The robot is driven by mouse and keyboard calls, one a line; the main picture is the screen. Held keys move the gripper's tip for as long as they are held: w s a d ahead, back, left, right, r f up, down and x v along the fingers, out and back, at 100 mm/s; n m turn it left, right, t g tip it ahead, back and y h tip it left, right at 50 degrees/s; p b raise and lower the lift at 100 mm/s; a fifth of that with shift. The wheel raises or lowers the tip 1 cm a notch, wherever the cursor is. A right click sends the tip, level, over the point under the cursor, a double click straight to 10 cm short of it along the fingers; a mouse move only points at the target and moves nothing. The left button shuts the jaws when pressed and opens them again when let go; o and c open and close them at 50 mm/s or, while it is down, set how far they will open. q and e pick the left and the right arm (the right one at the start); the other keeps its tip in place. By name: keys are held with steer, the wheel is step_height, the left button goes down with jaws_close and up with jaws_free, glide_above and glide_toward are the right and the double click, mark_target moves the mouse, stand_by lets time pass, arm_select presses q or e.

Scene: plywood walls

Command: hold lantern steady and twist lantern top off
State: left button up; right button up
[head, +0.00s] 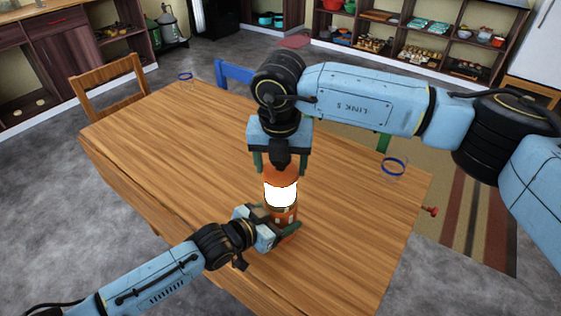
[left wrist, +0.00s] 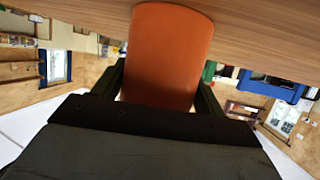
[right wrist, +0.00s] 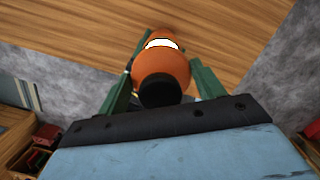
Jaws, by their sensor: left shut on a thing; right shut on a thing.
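The lantern (head: 281,190) stands upright on the wooden table, with an orange top, a glowing white middle and an orange base. My left gripper (head: 284,233) is shut on the lantern's base from the left. In the left wrist view the orange base (left wrist: 170,55) fills the space between the fingers. My right gripper (head: 280,163) comes from above and is shut on the lantern's top. In the right wrist view the orange top (right wrist: 160,70) with a black cap sits between the green fingers, and the glowing band shows beyond it. The top is partly hidden by the gripper in the head view.
The wooden table (head: 165,150) is mostly clear around the lantern. Chairs surround the table, including a wooden one (head: 108,90) and a blue one (head: 235,74).

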steer(key=shift+m, duration=1.4)
steer(key=shift+d+m+h, duration=0.1)
steer(key=shift+m+h, duration=0.2)
steer(key=shift+m, duration=1.1)
steer(key=shift+m, duration=1.4)
